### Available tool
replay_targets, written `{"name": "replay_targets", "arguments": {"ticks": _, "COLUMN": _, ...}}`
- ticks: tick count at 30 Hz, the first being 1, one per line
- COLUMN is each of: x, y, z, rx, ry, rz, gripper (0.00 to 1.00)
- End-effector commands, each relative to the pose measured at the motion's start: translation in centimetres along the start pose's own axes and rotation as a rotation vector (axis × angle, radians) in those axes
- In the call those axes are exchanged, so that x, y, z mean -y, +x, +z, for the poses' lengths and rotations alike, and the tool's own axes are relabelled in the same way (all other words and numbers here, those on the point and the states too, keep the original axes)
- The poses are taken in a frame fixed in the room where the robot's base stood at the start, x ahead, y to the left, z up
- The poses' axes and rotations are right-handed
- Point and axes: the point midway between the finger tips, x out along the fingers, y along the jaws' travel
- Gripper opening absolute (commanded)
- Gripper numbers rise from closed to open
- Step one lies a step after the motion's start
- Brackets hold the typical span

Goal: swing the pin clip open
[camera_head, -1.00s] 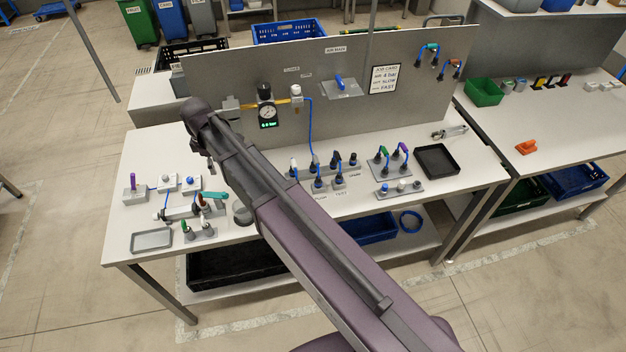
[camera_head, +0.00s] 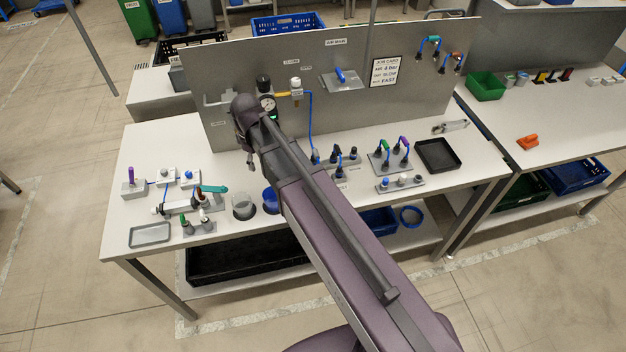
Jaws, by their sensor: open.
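I cannot make out the pin clip for certain at this size. On the left of the bench lies a silver cylinder fixture (camera_head: 180,206), with a teal handle (camera_head: 213,189) at its right end and small fittings around it. My gripper (camera_head: 250,163) points down, right of and above this fixture in the picture, apart from it. Its fingers are small and dark, open, with nothing seen between them. My arm hides part of the bench's middle and part of the round gauge (camera_head: 267,103) on the grey panel.
A grey cup (camera_head: 243,207) and a blue cup (camera_head: 270,200) stand near my arm. A grey tray (camera_head: 150,235) lies at the front left. Valve blocks and a black tray (camera_head: 438,155) stand on the right. The grey panel (camera_head: 420,90) rises behind.

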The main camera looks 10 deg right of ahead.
Motion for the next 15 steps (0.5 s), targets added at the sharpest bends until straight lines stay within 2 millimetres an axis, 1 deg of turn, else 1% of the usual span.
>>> {"name": "replay_targets", "arguments": {"ticks": 1, "x": -0.1, "y": 0.2, "z": 0.9, "rx": 0.000, "ry": 0.029, "rz": 0.000, "gripper": 0.58}}
{"name": "replay_targets", "arguments": {"ticks": 15, "x": -1.6, "y": 1.4, "z": 7.2, "rx": 0.000, "ry": 0.312, "rz": 0.000, "gripper": 0.58}}
